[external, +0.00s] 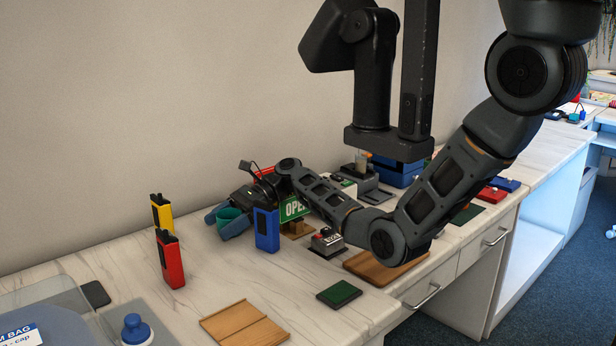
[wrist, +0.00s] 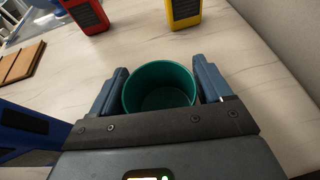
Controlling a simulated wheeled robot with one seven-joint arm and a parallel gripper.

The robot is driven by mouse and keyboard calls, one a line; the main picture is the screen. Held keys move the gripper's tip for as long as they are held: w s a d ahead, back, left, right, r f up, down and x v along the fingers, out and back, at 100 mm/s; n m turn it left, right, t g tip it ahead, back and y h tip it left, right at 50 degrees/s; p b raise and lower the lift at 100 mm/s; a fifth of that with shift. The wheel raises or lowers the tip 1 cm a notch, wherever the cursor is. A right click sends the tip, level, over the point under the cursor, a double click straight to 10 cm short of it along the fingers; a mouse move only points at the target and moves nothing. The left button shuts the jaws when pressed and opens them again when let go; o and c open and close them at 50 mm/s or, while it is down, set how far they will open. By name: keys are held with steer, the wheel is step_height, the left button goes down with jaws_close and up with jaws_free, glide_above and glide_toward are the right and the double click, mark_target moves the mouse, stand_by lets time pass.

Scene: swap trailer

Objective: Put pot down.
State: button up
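The pot is a round teal-green pot (wrist: 160,88), seen from above with its open mouth and empty inside showing in the wrist view. My gripper (wrist: 162,88) has one blue-grey finger on each side of it, both close against its wall. In the external view, the pot (external: 229,214) shows at the left end of my arm, between the fingers of my gripper (external: 228,219), low over the white marble-look counter (external: 130,265). I cannot tell whether its base touches the counter. The fingers hide part of it.
A blue box-shaped device (external: 267,230) stands close to the right of the pot. A yellow device (external: 162,213) and a red device (external: 170,260) stand to the left. Bare counter lies between the pot and the red device.

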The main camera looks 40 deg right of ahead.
steer(key=shift+o, duration=1.3)
steer(key=shift+d+r, duration=0.2)
steer(key=v, duration=1.1)
steer(key=shift+d+r, duration=0.15)
steer(key=shift+d, duration=0.15)
